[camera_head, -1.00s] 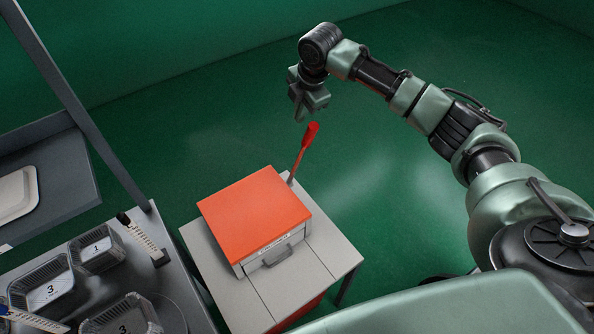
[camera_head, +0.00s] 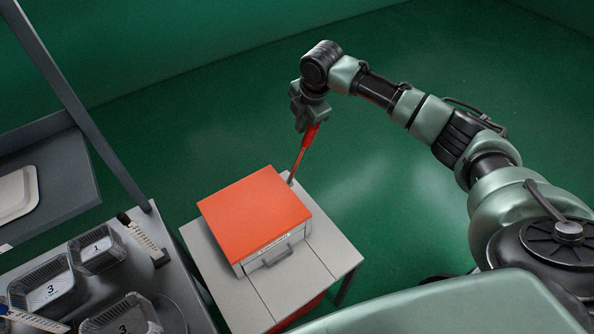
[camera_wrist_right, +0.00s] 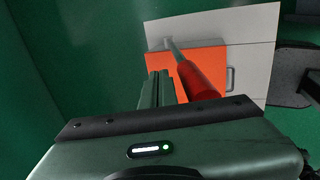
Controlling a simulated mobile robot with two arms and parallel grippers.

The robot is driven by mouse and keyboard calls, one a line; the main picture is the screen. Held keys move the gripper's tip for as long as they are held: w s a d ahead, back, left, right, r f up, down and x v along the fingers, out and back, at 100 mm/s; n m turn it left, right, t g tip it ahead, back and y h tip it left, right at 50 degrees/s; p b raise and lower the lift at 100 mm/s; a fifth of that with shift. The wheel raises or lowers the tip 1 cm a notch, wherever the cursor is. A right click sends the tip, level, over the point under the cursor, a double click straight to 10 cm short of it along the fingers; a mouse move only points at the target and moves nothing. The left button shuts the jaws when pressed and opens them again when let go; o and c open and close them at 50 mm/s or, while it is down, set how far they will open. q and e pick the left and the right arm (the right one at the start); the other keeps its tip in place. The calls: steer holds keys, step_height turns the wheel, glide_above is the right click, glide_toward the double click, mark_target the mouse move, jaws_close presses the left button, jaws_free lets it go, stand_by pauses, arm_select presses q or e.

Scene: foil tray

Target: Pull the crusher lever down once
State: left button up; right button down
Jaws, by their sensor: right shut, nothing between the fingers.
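The crusher (camera_head: 254,208) is a box with an orange-red top and a grey front with a handle, on a small grey table. Its lever (camera_head: 303,152) rises from the back right corner, tilted up and to the right, with a red grip. My right gripper (camera_head: 301,126) is at the top of the lever and hides the grip's upper end. In the right wrist view the red grip (camera_wrist_right: 197,82) lies just right of the shut, empty fingers (camera_wrist_right: 163,90), beside them and not between them. Whether they touch cannot be told. My left gripper is not in view.
The small table (camera_head: 335,255) has bare top in front of and beside the crusher. At left, a grey counter (camera_head: 178,290) holds several numbered foil trays (camera_head: 97,250) and labelled strips. A grey shelf (camera_head: 75,195) with a white tray (camera_head: 15,195) stands behind it. Green floor is clear behind the crusher.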

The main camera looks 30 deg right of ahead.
steer(key=shift+s+d, duration=0.15)
steer(key=shift+s, duration=0.7)
steer(key=s+f, duration=0.3)
steer(key=s, duration=0.4)
steer(key=shift+d+f, duration=0.15)
steer(key=shift+d, duration=0.3)
steer(key=s+f, duration=0.4)
steer(key=s, duration=0.2)
steer(key=shift+d+f, duration=0.25)
steer(key=shift+d, duration=0.15)
stand_by(0.3)
